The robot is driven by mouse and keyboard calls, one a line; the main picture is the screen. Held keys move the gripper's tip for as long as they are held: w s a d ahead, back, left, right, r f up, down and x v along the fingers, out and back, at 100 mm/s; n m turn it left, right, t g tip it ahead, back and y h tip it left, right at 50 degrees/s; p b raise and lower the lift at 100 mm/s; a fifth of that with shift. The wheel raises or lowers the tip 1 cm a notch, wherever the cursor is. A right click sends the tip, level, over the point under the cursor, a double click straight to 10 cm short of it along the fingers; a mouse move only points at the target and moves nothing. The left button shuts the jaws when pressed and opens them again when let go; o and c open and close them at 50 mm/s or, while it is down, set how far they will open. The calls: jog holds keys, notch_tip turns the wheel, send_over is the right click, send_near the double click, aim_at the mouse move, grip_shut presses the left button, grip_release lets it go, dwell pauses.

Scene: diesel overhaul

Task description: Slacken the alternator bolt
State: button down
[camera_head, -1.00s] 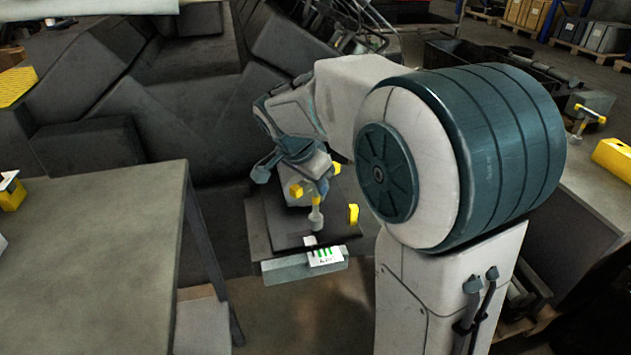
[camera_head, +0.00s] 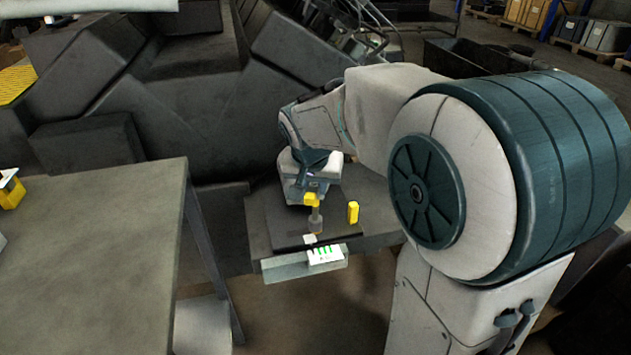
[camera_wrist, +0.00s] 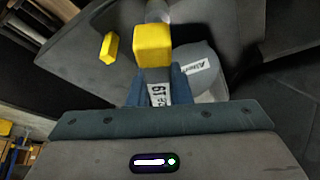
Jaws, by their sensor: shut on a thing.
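A T-handled socket tool with yellow ends (camera_head: 312,200) and a grey socket (camera_head: 316,222) stands upright on the dark plate. In the wrist view, one yellow end (camera_wrist: 153,45) is in front of my gripper, with a grey shaft behind it. My gripper (camera_wrist: 157,80) is shut on the tool's handle; a white tag reading 19 shows between the blue fingers. A grey rounded body with a white label (camera_wrist: 195,68) lies below, perhaps the alternator. The bolt is hidden under the socket, and I cannot tell how the socket sits on it.
A yellow upright block (camera_head: 353,212) stands right of the tool. A card with green bars (camera_head: 325,255) is on the front of the stand. A grey table (camera_head: 90,250) is at the left. Large dark engine blocks (camera_head: 180,120) rise behind.

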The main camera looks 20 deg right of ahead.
jog(key=n+y+p, duration=0.1)
jog(key=n+p, duration=0.1)
jog(key=n, duration=0.1)
jog(key=shift+r, duration=0.2)
jog(key=n+y, duration=0.1)
jog(key=n, duration=0.2)
jog(key=shift+f, duration=0.15)
jog(key=n+y+b, duration=0.2)
jog(key=n, duration=0.2)
jog(key=shift+f, duration=0.15)
jog(key=n+g+y+b, duration=0.1)
jog(key=n+b, duration=0.1)
jog(key=n, duration=0.2)
jog(key=shift+n+b, duration=0.3)
jog(key=shift+b, duration=0.1)
jog(key=c, duration=2.1)
grip_release()
jog(key=shift+r, duration=0.2)
grip_shut()
